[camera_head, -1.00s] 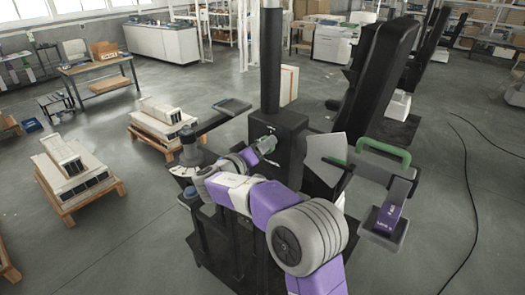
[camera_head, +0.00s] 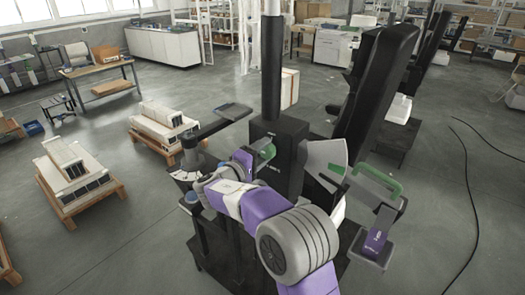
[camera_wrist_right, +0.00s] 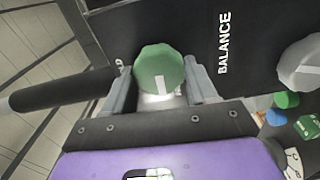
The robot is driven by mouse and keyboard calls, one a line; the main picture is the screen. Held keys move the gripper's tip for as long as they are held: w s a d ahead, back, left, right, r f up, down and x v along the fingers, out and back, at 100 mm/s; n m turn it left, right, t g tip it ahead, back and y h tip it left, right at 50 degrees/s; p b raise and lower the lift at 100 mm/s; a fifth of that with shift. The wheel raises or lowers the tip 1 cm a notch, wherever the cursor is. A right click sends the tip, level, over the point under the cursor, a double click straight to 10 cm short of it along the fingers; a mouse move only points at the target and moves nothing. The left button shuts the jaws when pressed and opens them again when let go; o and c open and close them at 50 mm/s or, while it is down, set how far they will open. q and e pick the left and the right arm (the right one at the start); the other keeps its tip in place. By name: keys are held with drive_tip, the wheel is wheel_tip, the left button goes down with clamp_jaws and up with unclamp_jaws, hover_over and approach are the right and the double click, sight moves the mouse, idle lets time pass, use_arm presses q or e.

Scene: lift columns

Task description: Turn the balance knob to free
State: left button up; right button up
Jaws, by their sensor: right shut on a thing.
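The balance knob is green and faceted, with a white mark, in the right wrist view (camera_wrist_right: 156,66). Its mark lies at the side toward my gripper's palm. My right gripper (camera_wrist_right: 160,88) has its two grey fingers on either side of the knob and is shut on it. The word BALANCE stands beside it on a dark panel (camera_wrist_right: 262,72), reading upward in the picture. In the head view my right gripper (camera_head: 258,153) is at the black column box (camera_head: 285,145); a green part shows there. No "free" label is readable. My left gripper is not in view.
A grey knob (camera_wrist_right: 303,64) is to the right on the panel. A black rod (camera_wrist_right: 60,92) extends left in the wrist view. A green handle (camera_head: 377,180) and a purple-labelled block (camera_head: 376,240) stand right of the column. Pallets with white boxes (camera_head: 75,175) lie left.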

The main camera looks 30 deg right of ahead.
drive_tip(key=shift+n, duration=0.5)
drive_tip(key=o, duration=1)
drive_tip(key=v, duration=0.7)
drive_tip(key=shift+a, duration=0.25)
drive_tip(key=shift+s+f, duration=0.1)
